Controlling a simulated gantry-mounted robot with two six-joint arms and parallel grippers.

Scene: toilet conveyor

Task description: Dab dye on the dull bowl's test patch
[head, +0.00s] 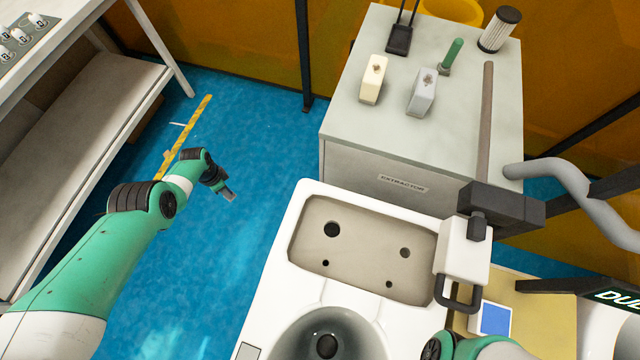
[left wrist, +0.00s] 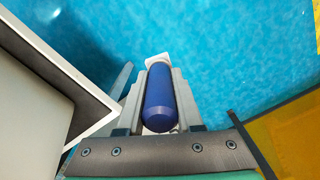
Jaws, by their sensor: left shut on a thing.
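The white toilet bowl (head: 262,318) stands at the bottom centre of the head view, with an open tank recess behind its basin. A small grey rectangle (head: 247,352) lies on its left rim; I cannot tell for certain whether it is the test patch. My left gripper (head: 228,193) is over the blue floor, left of the bowl and apart from it. In the left wrist view it is shut on a blue cylinder (left wrist: 159,98) with a whitish end, which may be the dye dauber. Part of my right arm shows at the bottom right; its gripper is out of view.
A grey extractor cabinet (head: 350,160) stands behind the bowl, with cream and grey blocks on top. A white block with a black handle (head: 462,250) stands at the tank's right edge. A sign (head: 618,297), partly cut off, is at right. A shelf (head: 80,130) stands at left. Open floor lies between.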

